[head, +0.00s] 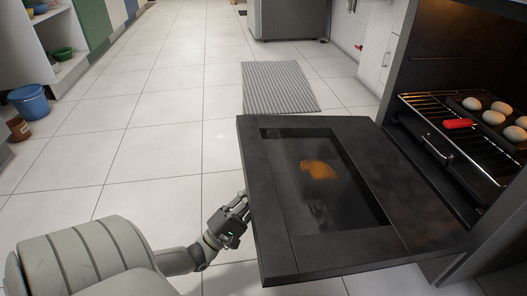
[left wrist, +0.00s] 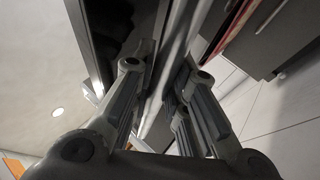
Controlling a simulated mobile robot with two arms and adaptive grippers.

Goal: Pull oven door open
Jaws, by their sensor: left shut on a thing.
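The dark oven door (head: 285,215) is swung down and lies open, close to level, with a dark glass pane (head: 330,190) in its middle. My left gripper (head: 244,203) is at the door's outer edge, on the left in the head view. In the left wrist view its two fingers (left wrist: 165,78) are shut on a long grey bar (left wrist: 182,35), which looks like the door handle. The handle is hidden behind the door's edge in the head view. My right gripper is in neither view.
A grey ribbed mat (head: 280,87) lies on the tiled floor. A blue bucket (head: 28,103) stands far left. The floor left of the door is clear.

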